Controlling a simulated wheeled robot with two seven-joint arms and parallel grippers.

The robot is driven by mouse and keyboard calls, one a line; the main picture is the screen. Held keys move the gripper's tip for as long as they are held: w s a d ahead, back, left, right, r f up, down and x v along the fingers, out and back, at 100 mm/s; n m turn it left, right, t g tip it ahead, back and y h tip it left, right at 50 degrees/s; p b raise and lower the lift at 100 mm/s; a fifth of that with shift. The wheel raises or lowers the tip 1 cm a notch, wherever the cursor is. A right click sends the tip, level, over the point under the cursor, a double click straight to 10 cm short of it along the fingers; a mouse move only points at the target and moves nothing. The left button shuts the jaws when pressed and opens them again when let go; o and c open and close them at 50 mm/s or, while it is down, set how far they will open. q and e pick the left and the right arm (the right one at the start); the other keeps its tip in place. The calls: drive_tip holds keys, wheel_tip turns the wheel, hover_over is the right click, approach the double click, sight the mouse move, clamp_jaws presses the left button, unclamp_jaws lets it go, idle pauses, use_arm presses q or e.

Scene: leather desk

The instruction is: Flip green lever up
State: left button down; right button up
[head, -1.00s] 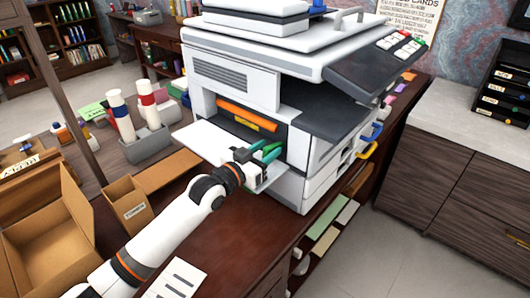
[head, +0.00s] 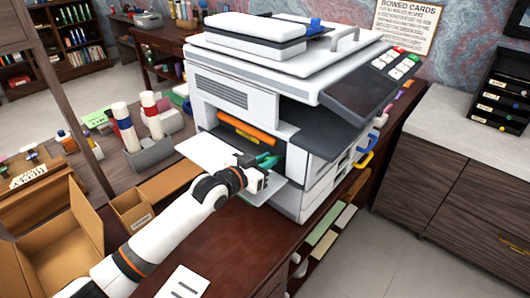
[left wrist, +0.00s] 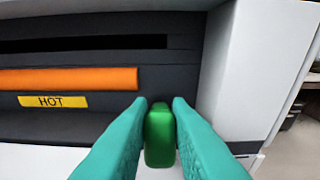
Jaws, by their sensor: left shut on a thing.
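The green lever (left wrist: 159,135) is a small upright block in the left wrist view, at the right of the printer's open front bay. My left gripper (head: 266,161) reaches into this bay from the left in the head view. Its teal fingers (left wrist: 159,118) are shut on the green lever, one on each side. In the head view the lever itself is hidden by the fingers. My right gripper is not in view.
The white printer (head: 218,97) stands on a dark wooden desk, its white flap (head: 209,151) open below the bay. An orange roller (left wrist: 70,79) and a yellow "HOT" label (left wrist: 52,101) are left of the lever. Cardboard boxes (head: 60,240) stand at the left.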

sight(270, 158)
use_arm(q)
drive_tip(key=r+g+p, duration=0.1)
drive_tip(key=p, duration=0.1)
drive_tip(key=g+y+p, duration=0.1)
drive_tip(key=p, duration=0.2)
drive_tip(key=w+r+g+y+p, duration=0.1)
drive_tip(key=p, duration=0.2)
drive_tip(key=shift+d+r, duration=0.3)
drive_tip(key=shift+d, duration=0.1)
drive_tip(key=shift+w+d+g+y+p, duration=0.15)
drive_tip(key=shift+w+g+y+p, duration=0.05)
drive_tip(key=shift+g+y+p, duration=0.4)
drive_tip(key=shift+f, duration=0.1)
drive_tip(key=c, duration=1.3)
unclamp_jaws()
drive_tip(key=b+v, duration=0.1)
drive_tip(key=v, duration=1.1)
drive_tip(key=shift+b, duration=0.35)
drive_tip(key=shift+c, duration=0.4)
